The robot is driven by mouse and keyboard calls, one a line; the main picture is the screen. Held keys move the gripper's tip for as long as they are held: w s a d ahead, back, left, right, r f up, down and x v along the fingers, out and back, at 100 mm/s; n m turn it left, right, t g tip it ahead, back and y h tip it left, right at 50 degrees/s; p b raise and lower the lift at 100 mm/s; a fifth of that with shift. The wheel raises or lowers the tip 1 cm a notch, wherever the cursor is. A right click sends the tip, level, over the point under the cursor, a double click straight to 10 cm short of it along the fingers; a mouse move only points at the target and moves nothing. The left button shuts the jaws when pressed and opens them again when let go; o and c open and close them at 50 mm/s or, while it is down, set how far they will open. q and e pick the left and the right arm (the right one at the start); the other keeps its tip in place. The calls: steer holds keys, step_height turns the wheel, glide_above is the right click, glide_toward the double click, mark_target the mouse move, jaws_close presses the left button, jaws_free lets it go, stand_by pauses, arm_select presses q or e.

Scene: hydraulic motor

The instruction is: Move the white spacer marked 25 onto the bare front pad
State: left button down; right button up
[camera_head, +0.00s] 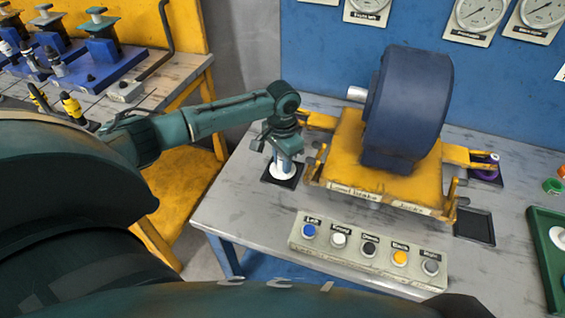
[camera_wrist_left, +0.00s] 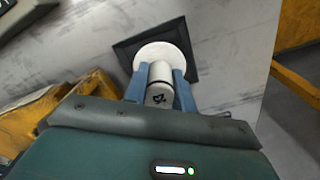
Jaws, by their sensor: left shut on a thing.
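The white spacer (camera_head: 283,172) has a round white base and an upright post. It stands on a black square pad (camera_head: 269,180) left of the motor; the pad also shows in the left wrist view (camera_wrist_left: 127,49). My left gripper (camera_head: 284,157) points down over it. In the left wrist view, its blue fingers are shut on the post of the spacer (camera_wrist_left: 160,53); the dark marking there is not clearly readable. The base appears to rest on the pad. A bare black pad (camera_head: 474,227) lies at the front right of the motor. My right gripper is out of view.
The blue motor (camera_head: 408,105) on its yellow cradle (camera_head: 345,175) stands between the two pads. A button box (camera_head: 370,258) sits in front. A purple-topped piece (camera_head: 487,168) is at the right, near a green tray (camera_head: 545,250).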

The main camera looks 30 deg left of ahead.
arm_select(q)
steer(key=shift+f, duration=0.5)
steer(key=shift+f, duration=0.15)
steer(key=c, duration=1.2)
jaws_free()
steer(key=shift+o, duration=0.2)
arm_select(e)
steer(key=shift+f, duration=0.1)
arm_select(q)
step_height(320, 180, up, 12)
steer(key=shift+r+p, duration=0.15)
steer(key=shift+p, duration=0.45)
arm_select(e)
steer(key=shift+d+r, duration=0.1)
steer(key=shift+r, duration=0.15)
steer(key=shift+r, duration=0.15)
